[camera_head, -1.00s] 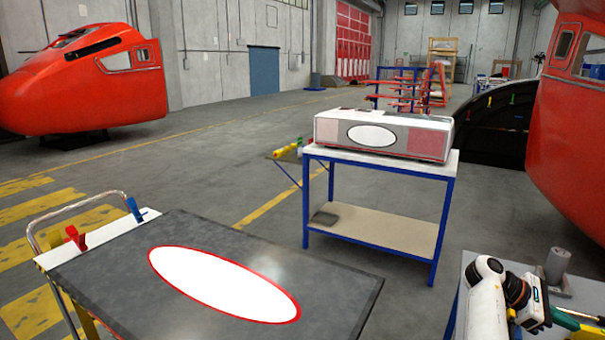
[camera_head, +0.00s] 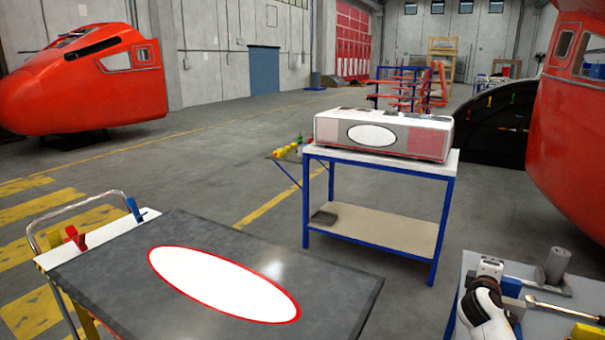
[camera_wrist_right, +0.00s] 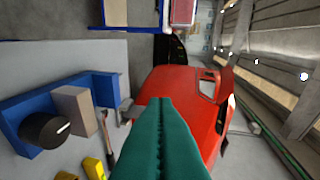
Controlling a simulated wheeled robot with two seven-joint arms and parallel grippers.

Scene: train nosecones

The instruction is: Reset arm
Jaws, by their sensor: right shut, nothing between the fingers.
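My right arm (camera_head: 486,306), white with dark joints, stands at the lower right of the head view, over the grey worktable there. Its fingers cannot be made out in that view. In the right wrist view, my right gripper (camera_wrist_right: 160,102) shows as two teal fingers pressed together with nothing between them. The red train nosecone (camera_wrist_right: 178,84) appears behind the fingertips there. My left arm and gripper are in neither view.
The right worktable (camera_head: 462,272) carries a grey cylinder (camera_head: 554,266), a screwdriver-like tool (camera_head: 565,312) and a yellow-handled item (camera_head: 588,333). A dark-topped cart (camera_head: 330,300) bears a white oval. A blue-framed table (camera_head: 440,212) stands behind, holding a white panel (camera_head: 372,134). Open floor lies between.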

